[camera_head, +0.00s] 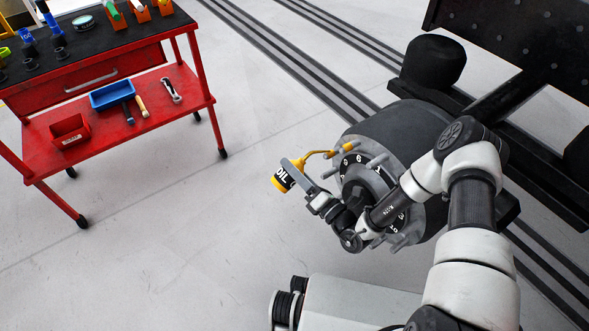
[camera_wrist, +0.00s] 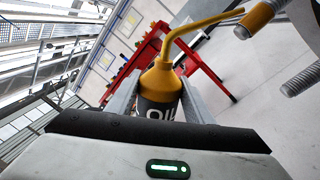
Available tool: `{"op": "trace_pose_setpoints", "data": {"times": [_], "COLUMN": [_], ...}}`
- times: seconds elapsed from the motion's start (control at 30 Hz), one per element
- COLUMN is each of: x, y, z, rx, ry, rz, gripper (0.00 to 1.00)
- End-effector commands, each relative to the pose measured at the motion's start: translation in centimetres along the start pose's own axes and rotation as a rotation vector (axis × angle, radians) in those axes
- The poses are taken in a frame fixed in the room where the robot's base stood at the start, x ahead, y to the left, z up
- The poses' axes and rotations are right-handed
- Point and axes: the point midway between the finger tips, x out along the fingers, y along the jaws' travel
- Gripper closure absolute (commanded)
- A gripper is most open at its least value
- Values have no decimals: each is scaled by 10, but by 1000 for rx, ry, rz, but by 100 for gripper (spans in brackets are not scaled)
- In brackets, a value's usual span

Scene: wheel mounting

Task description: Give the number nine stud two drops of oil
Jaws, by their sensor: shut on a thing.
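My gripper (camera_head: 299,181) is shut on a yellow oil can (camera_head: 279,184) with a black OIL label. In the wrist view, the can (camera_wrist: 160,82) stands between both fingers, and its bent spout (camera_wrist: 205,22) reaches to the upper right. The spout tip is close to a stud (camera_wrist: 258,18) with a yellow-orange end; I cannot tell whether they touch. The dark wheel hub (camera_head: 352,181) carries several grey studs and a ring of white numbers. A 6 is legible, but my arm covers part of the ring. I cannot make out which stud is number nine. No oil drop is visible.
A red tool cart (camera_head: 190,106) stands at the upper left, with tools, a blue tray (camera_head: 111,94) and a red bin (camera_head: 70,131). A dark vehicle frame (camera_head: 500,100) is behind the hub. The floor between cart and hub is clear.

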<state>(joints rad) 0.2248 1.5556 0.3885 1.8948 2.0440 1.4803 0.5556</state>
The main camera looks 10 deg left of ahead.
Motion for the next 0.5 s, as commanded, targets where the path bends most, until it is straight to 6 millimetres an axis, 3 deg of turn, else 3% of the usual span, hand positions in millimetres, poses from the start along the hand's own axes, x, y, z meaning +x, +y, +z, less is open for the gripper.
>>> {"op": "trace_pose_setpoints", "data": {"times": [0.17, 0.5], "x": [1, 6], "y": [4, 37], "z": [3, 25], "rx": [0, 1], "ry": [-1, -3], "rz": [1, 1], "gripper": [89, 89]}}
